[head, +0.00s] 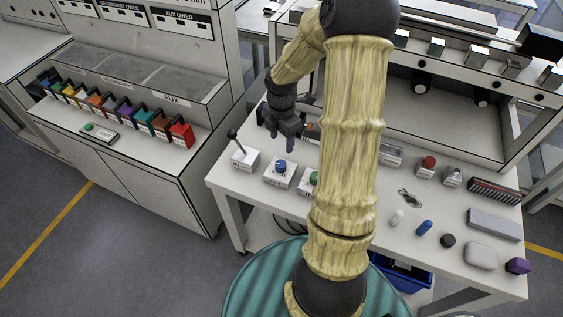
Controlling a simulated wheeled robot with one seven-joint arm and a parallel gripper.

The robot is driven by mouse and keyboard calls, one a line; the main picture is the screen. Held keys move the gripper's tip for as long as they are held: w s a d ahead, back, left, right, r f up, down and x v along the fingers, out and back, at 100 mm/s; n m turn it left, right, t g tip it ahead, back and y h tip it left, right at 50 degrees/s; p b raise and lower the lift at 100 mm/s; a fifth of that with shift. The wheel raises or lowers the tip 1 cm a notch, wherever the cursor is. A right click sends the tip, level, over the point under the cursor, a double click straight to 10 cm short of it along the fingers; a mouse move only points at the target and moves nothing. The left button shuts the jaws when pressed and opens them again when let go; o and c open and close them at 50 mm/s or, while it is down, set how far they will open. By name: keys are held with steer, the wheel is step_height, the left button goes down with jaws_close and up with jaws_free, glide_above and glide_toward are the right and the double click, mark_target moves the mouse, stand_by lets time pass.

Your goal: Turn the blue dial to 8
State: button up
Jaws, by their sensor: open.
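The blue dial (281,166) sits on top of a small white box (278,179) on the left part of the white table. My gripper (282,150) is open and empty. It points down and appears close to the dial, just above it in the picture. I cannot tell whether a finger touches the dial. The dial's markings and pointer are too small to read.
A lever box (243,157) stands left of the dial. A green-topped box (313,180) stands to its right, partly behind my arm. Loose items, including a blue cylinder (424,228) and a purple block (517,265), lie on the table's right part.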

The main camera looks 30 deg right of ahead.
mark_target(282, 163)
step_height(282, 163, down, 12)
steer(key=shift+r, duration=0.1)
stand_by(0.4)
steer(key=c, duration=1)
